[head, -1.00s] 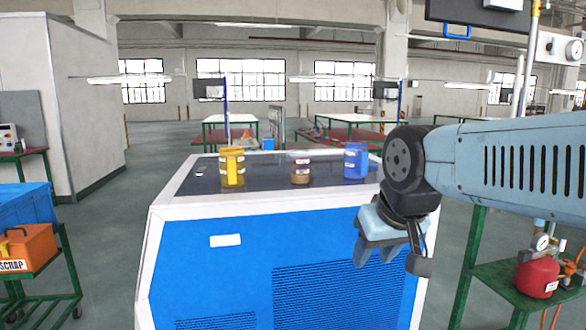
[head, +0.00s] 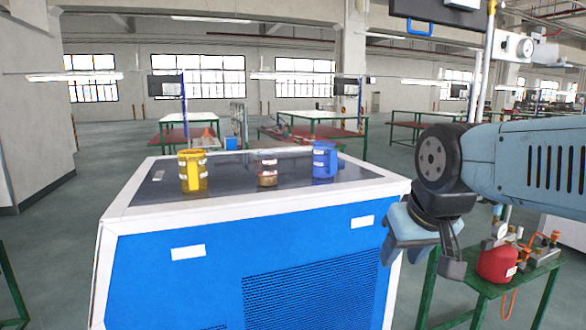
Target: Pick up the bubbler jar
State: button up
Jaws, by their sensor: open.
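Three jar-like containers stand upright on the dark top of a blue generator cabinet (head: 150,262) in the head view. They are a yellow one (head: 193,172) on the left, a small brown jar with pale bands (head: 267,173) in the middle, and a blue one (head: 324,160) on the right. No label that I can read tells which is the bubbler jar. My gripper (head: 420,258) points down at the cabinet's right front corner. It is open and empty, apart from all three containers and lower in the picture than them.
The cabinet has a raised white rim (head: 255,205) around its top. A green stand (head: 490,290) with a red tank (head: 496,264) is at the right. Work tables (head: 320,116) stand behind. Open floor lies left of the cabinet.

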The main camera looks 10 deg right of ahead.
aim_at(266, 159)
jog(key=u, duration=0.5)
jog(key=i, duration=0.15)
jog(key=z, duration=2.45)
jog(key=k, duration=1.15)
jog(key=u, duration=2.7)
jog(key=k, duration=0.1)
jog(key=z, duration=0.85)
jog(key=i, duration=1)
jog(key=z, duration=0.05)
